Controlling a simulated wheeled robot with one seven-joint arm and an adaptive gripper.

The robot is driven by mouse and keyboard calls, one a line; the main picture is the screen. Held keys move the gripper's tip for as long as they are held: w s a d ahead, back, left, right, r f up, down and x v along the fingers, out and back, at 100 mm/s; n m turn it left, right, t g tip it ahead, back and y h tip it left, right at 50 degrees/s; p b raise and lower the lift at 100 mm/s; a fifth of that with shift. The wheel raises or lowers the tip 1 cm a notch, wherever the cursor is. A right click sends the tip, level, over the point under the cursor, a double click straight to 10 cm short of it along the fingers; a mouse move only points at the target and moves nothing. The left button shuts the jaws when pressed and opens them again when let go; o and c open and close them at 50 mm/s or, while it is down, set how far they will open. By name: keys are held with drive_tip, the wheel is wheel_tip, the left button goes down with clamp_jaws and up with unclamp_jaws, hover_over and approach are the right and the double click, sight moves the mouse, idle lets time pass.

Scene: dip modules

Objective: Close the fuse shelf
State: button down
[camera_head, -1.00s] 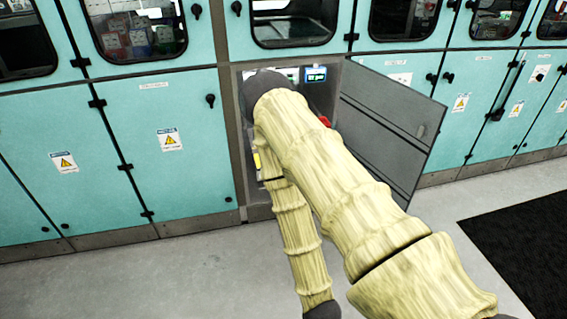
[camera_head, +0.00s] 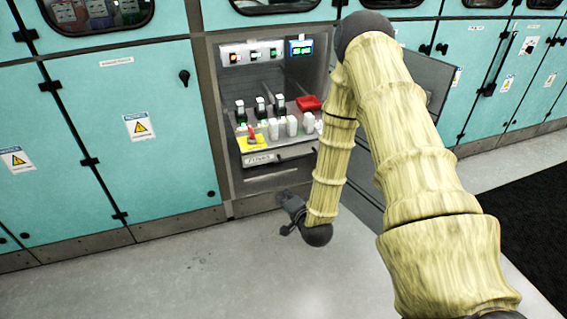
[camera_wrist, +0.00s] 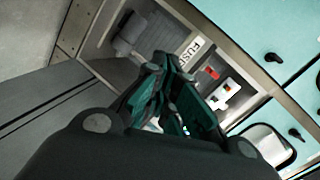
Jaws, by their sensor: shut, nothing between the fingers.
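The fuse shelf (camera_head: 290,153) is a grey shelf inside the open compartment, with a label on its front face and several fuses standing on it. It appears drawn out toward the front; how far is hard to tell. My gripper (camera_head: 291,206) is low, below and in front of the shelf, partly hidden by my wrist. In the wrist view my gripper (camera_wrist: 170,65) is shut and empty, with its fingertips overlapping the shelf's FUSE label (camera_wrist: 192,48) in the picture. Contact with the shelf cannot be seen.
The grey compartment door (camera_head: 425,75) stands open at the right, partly behind my arm. Red blocks (camera_head: 309,103) and a yellow plate (camera_head: 252,143) are on the shelf. Teal cabinets (camera_head: 140,130) flank the compartment. The floor (camera_head: 190,270) in front is clear.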

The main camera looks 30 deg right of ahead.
sight(282, 146)
drive_tip(key=w+d+r+m+t+h+b, duration=0.25)
drive_tip(key=w+d+r+m+t, duration=0.2)
drive_tip(key=d, duration=0.35)
drive_tip(key=shift+m+g, duration=0.25)
drive_tip(key=shift+g, duration=0.2)
drive_tip(key=x, duration=1.3)
drive_tip(key=shift+w+a, duration=0.15)
drive_tip(key=shift+a, duration=0.1)
